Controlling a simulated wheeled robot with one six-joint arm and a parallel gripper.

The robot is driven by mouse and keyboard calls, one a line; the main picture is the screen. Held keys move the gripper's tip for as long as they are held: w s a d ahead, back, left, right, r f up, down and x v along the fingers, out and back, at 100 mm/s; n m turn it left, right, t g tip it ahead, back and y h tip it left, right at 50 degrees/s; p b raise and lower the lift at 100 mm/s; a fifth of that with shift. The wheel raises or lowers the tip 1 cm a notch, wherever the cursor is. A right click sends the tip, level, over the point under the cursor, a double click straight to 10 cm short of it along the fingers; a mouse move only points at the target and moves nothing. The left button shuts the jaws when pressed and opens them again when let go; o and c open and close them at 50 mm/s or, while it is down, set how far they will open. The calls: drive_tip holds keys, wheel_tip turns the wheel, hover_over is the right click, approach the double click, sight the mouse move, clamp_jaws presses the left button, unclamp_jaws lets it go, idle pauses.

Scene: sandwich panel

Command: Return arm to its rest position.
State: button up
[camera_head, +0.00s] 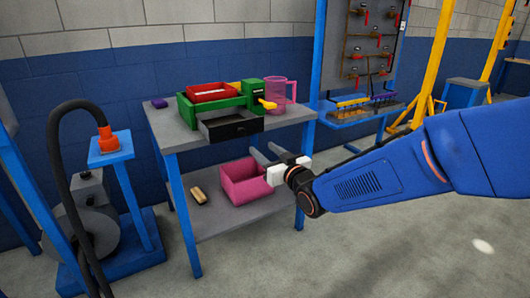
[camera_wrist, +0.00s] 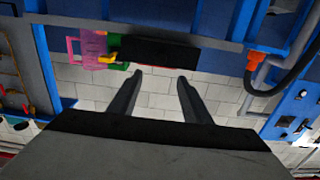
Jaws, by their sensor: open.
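My arm is blue and reaches in from the right in the head view. My gripper (camera_head: 264,153) has a white body and two dark fingers, and it hangs in front of the table's right side. In the wrist view my gripper (camera_wrist: 157,76) shows its two fingers apart with nothing between them. The wrist picture looks upside down, with the table edge across its top.
A grey table (camera_head: 165,133) with blue legs holds a green unit (camera_head: 190,110), a red tray (camera_head: 213,95), a dark drawer (camera_head: 232,126) and a pink jug (camera_head: 278,92). A pink bin (camera_head: 243,186) and a brush (camera_head: 199,195) lie on its lower shelf. Machine with black hose (camera_head: 55,135) stands left.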

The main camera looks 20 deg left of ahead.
drive_tip(key=shift+d, duration=0.1)
drive_tip(key=s+d+m+h, duration=0.1)
drive_tip(key=d+m+h, duration=0.15)
drive_tip(key=d, duration=0.85)
drive_tip(key=s+d+m+g+h, duration=0.1)
drive_tip(key=d+h, duration=0.3)
drive_tip(key=d, duration=0.7)
drive_tip(key=s+d+m+h, duration=0.1)
drive_tip(key=d+m+h, duration=0.15)
drive_tip(key=d, duration=0.85)
drive_tip(key=s+d+f+m+g+h, duration=0.2)
drive_tip(key=s+d+f+g, duration=0.1)
drive_tip(key=s+d, duration=0.7)
drive_tip(key=s+d+f+m+g+h, duration=0.1)
drive_tip(key=s+d+f, duration=0.4)
drive_tip(key=s, duration=1.2)
drive_tip(key=d+g+h, duration=0.1)
drive_tip(key=d+g, duration=0.1)
drive_tip(key=d, duration=0.2)
drive_tip(key=shift+s+d+m+h, duration=0.2)
drive_tip(key=shift+d+m+h, duration=0.1)
drive_tip(key=shift+d+m, duration=0.1)
